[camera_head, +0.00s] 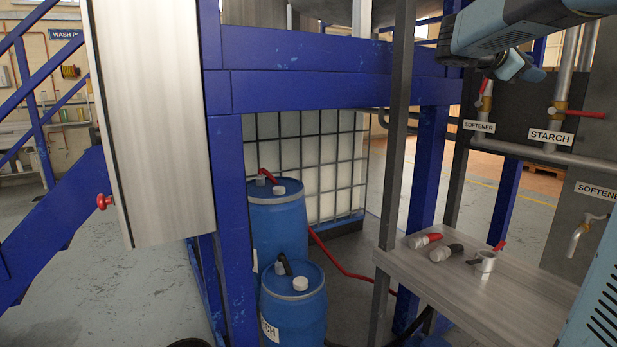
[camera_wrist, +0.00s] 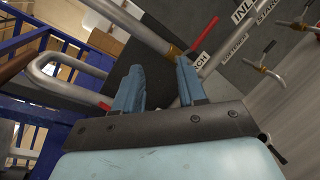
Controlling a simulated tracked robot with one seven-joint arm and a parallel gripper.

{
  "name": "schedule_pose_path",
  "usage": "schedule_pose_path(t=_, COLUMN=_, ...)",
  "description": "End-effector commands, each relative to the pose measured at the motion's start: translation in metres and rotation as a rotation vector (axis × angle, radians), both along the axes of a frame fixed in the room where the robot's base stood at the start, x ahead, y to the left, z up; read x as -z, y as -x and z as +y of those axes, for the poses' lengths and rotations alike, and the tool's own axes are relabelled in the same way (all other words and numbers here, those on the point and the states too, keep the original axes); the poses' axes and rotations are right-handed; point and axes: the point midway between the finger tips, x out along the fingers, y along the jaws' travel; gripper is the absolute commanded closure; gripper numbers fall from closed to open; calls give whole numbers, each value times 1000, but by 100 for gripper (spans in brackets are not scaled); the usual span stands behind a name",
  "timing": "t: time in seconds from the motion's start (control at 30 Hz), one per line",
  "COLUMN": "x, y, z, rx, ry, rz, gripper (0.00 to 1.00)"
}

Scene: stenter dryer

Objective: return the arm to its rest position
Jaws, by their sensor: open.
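My gripper (camera_wrist: 158,80) shows in the wrist view with its two blue fingers apart and nothing between them. Behind the fingers are a dark panel, grey pipes and a red lever (camera_wrist: 204,34). In the head view my arm reaches in at the upper right, and my gripper (camera_head: 522,68) is small and partly hidden there. It appears in front of the dark panel, above the STARCH label (camera_head: 550,137) in the picture. I cannot tell its exact distance from the pipes.
A metal bench (camera_head: 490,300) at lower right holds a red-ended fitting (camera_head: 425,240), a black-ended fitting (camera_head: 447,252) and a red-handled valve (camera_head: 486,261). A grey post (camera_head: 395,150) rises beside it. Blue drums (camera_head: 293,305) stand under the blue frame (camera_head: 300,90). Open floor lies at left.

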Motion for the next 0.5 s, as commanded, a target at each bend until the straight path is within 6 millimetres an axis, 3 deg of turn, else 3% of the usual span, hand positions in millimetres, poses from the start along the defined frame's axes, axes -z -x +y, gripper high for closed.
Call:
schedule_pose_path(t=0.1, x=47, y=36, z=16, rx=-7, ry=-240, rz=-116, gripper=59)
schedule_pose_path(t=0.27, x=108, y=81, z=53, rx=24, ry=-556, rz=-271, gripper=59)
schedule_pose_path(t=0.5, x=189, y=149, z=128, rx=154, ry=-1008, rz=-488, gripper=59)
